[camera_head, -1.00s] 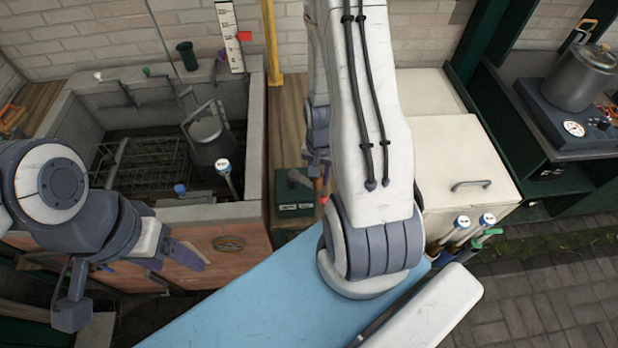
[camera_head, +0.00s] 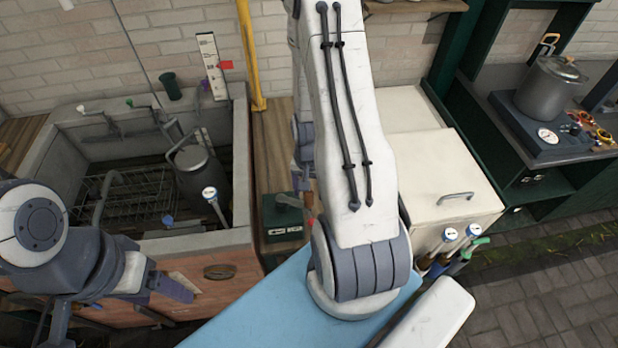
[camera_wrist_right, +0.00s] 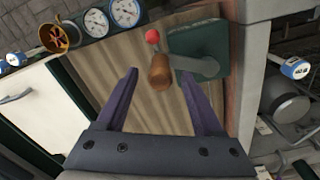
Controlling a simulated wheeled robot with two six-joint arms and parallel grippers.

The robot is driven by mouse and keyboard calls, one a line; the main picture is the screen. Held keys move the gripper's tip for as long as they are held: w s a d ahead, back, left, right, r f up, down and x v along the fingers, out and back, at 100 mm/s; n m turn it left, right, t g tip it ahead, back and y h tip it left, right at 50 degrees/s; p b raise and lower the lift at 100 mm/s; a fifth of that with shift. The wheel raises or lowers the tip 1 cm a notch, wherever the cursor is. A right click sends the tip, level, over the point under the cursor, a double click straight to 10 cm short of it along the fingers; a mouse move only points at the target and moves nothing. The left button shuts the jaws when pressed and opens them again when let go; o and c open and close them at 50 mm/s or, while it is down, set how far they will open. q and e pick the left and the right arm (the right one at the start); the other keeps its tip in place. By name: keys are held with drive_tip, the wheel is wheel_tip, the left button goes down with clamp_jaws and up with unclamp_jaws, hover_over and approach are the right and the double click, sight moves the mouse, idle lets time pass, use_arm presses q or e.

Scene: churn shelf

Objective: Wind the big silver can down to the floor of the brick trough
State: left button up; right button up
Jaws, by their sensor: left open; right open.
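The big silver can (camera_head: 196,175) stands inside the brick trough (camera_head: 215,240), near its right wall, with its handle raised. The can's lower part is hidden. A green winch box (camera_head: 283,218) with a crank stands on the wooden board right of the trough. In the right wrist view, the crank's wooden grip (camera_wrist_right: 160,78) and a red ball (camera_wrist_right: 152,36) show. My right gripper (camera_wrist_right: 158,71) is open, its fingers on either side of the grip in the picture; contact is unclear. My left gripper (camera_head: 165,287) is open and empty, in front of the trough.
A wire rack (camera_head: 130,195) lies in the trough's left part. A measuring scale with a red pointer (camera_head: 225,65) stands behind. A yellow pole (camera_head: 250,55) rises behind the board. A cream cabinet (camera_head: 440,165) and a pot (camera_head: 550,90) are right.

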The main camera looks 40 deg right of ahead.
wheel_tip(320, 180, up, 9)
drive_tip(key=shift+f+b, duration=0.1)
drive_tip(key=shift+b, duration=0.65)
drive_tip(key=shift+a, duration=0.1)
drive_tip(key=a+n+b, duration=0.6)
drive_tip(key=a+n, duration=0.2)
drive_tip(key=a, duration=0.8)
drive_tip(key=s+a+r+n+y+b, duration=0.1)
drive_tip(key=s+a+n+b, duration=0.4)
drive_tip(key=s+a+n, duration=0.5)
drive_tip(key=shift+s+a+b, duration=0.3)
drive_tip(key=shift+s+a, duration=0.35)
drive_tip(key=shift+s, duration=0.15)
